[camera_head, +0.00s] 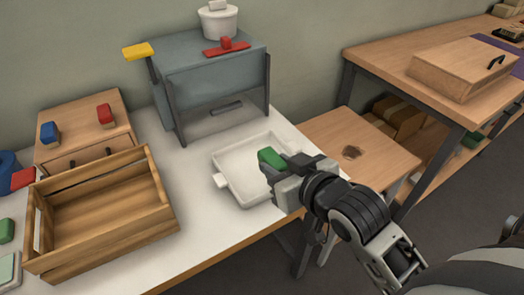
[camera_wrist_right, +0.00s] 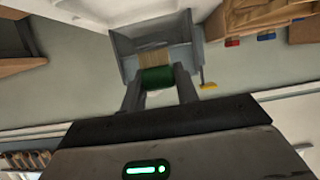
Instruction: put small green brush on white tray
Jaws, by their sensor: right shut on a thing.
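The small green brush (camera_head: 271,157) is between the fingers of my right gripper (camera_head: 276,168), which is shut on it. In the right wrist view, the green brush (camera_wrist_right: 158,77) lies across the two fingertips, with its tan bristles pointing away from the gripper. The white tray (camera_head: 228,187) is on the white table. In the head view the brush and gripper overlap the tray's right part; their height above it is hard to tell. The gripper hides part of the tray's right side. My left gripper is not in view.
A wooden crate (camera_head: 105,241) stands left of the tray. Behind the tray is a grey cabinet (camera_head: 205,75) with a white pot (camera_head: 219,21), a red brush (camera_head: 227,46) and a yellow brush (camera_head: 138,51). A wooden box (camera_head: 85,115) carries blue and red brushes. A lower wooden table (camera_head: 345,135) is at right.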

